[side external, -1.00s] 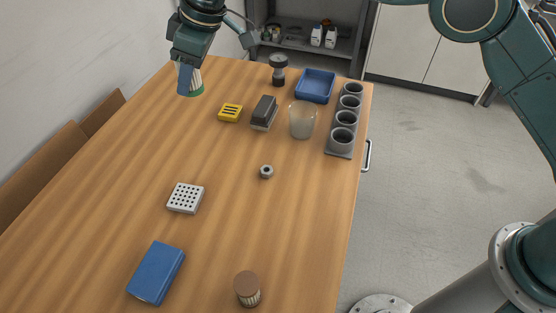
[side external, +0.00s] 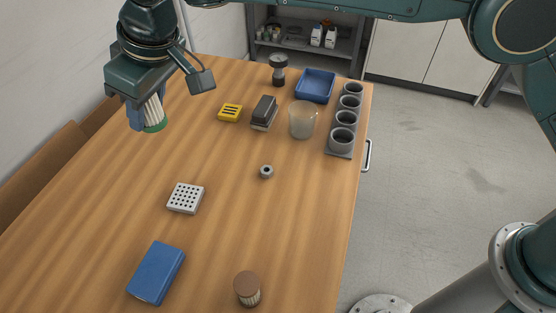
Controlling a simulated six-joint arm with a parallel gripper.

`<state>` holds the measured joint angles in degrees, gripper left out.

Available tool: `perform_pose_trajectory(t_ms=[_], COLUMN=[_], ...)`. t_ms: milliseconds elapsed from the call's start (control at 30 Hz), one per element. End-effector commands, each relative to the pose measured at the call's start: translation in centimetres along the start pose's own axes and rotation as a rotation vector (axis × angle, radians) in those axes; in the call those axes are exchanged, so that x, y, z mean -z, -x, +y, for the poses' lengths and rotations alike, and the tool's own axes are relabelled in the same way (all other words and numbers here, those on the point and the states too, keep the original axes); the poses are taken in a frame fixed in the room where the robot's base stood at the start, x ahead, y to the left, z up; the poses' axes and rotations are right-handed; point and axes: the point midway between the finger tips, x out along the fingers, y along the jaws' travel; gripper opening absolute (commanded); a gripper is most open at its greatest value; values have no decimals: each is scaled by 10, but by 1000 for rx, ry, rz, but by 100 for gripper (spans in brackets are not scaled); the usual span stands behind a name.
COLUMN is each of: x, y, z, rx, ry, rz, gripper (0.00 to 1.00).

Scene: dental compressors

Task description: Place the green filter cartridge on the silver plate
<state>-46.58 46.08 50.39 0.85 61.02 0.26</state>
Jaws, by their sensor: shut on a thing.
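The green filter cartridge (side external: 154,122) has a white pleated body and a green end cap, which faces down. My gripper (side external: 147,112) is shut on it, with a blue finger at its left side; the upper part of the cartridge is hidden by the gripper. It is held above the far left part of the table. The silver plate (side external: 185,198) is a light grey square block with rows of dark holes, lying flat on the table. Its top is bare. The cartridge is behind it and slightly left in the picture, clearly apart from it.
A blue box (side external: 156,272) and a brown-capped cartridge (side external: 247,288) stand near the front. A small metal nut (side external: 266,171) lies mid-table. A yellow block (side external: 230,113), dark-topped block (side external: 264,112), clear cup (side external: 302,120), blue tray (side external: 315,86) and grey cup rack (side external: 341,151) are farther back.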

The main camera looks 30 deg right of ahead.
Motion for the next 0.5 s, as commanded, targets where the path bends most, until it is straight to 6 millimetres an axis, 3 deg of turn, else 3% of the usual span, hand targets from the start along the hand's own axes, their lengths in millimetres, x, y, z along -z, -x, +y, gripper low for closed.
perform_pose_trajectory(t_ms=[267, 500], x=[-1, -11], y=[-1, -24], z=[-4, -4], rx=[-4, -4], ry=[-9, -8], rz=[0, -3], gripper=[12, 12])
